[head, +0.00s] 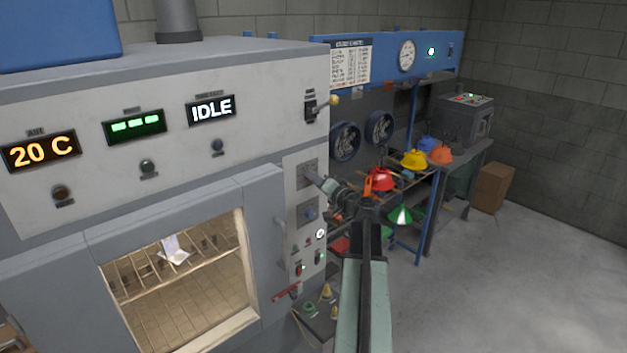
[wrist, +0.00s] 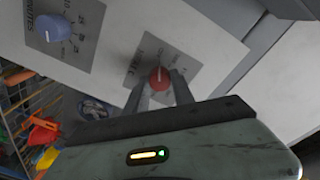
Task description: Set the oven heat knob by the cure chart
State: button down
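The red heat knob (wrist: 158,77) sits on a grey dial plate in the wrist view, with a pale pointer mark. My gripper (wrist: 158,84) is open, its fingers on either side of the red knob with small gaps showing. In the head view my gripper (head: 320,184) is at the upper dial plate (head: 307,172) on the oven's (head: 180,170) right panel and hides the red knob.
A blue minutes knob (wrist: 50,28) is beside the red one; it shows below it in the head view (head: 311,214). The oven displays read 20 C (head: 41,151) and IDLE (head: 210,109).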

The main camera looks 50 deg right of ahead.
jog(key=shift+m, duration=0.4)
jog(key=shift+r+m+g+p, duration=0.1)
jog(key=shift+m+g+p, duration=0.4)
jog(key=shift+m, duration=2.9)
jog(key=shift+y, duration=0.3)
jog(key=c, duration=1.1)
grip_release()
